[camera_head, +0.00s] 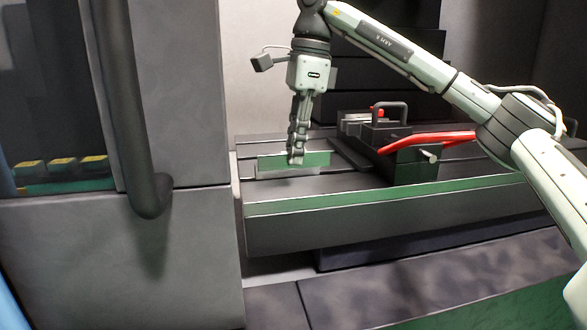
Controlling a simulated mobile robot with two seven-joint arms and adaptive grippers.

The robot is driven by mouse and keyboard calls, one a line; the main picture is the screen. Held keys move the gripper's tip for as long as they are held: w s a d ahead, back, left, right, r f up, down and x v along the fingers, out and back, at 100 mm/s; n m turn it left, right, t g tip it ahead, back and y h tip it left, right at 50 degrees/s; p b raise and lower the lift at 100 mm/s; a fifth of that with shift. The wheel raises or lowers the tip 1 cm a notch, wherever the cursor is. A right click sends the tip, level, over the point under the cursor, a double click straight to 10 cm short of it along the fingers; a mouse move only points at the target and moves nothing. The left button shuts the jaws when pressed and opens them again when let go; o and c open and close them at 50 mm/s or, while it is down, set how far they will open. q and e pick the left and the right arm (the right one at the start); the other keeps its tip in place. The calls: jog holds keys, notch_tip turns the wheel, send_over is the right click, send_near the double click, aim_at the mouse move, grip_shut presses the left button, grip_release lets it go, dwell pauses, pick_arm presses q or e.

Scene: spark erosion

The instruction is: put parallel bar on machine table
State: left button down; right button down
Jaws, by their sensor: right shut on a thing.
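The parallel bar (318,160) is a thin, flat strip with a greenish sheen on its face. It lies lengthwise over the left part of the machine table (350,219), a grey slotted slab with a green-tinted front edge. My right gripper (296,159) points down from above and is shut on the bar near its middle. The bar is at or just above the table surface; I cannot tell whether it touches. My left gripper is not in view.
A dark vise-like fixture (408,166) with a red handle (440,138) stands on the table right of the bar. A grey cabinet with a vertical bar handle (150,190) is at the left. Yellow-topped blocks (62,164) sit behind the opening at far left.

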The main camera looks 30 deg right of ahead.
aim_at(295, 167)
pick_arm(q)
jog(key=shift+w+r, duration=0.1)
pick_arm(e)
jog(key=shift+f, duration=1.85)
jog(key=shift+f, duration=0.1)
jog(key=c, duration=1.9)
grip_release()
jog(key=shift+f, duration=0.1)
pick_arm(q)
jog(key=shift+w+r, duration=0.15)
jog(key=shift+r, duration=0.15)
pick_arm(e)
jog(key=o, duration=0.4)
jog(key=shift+c, duration=0.2)
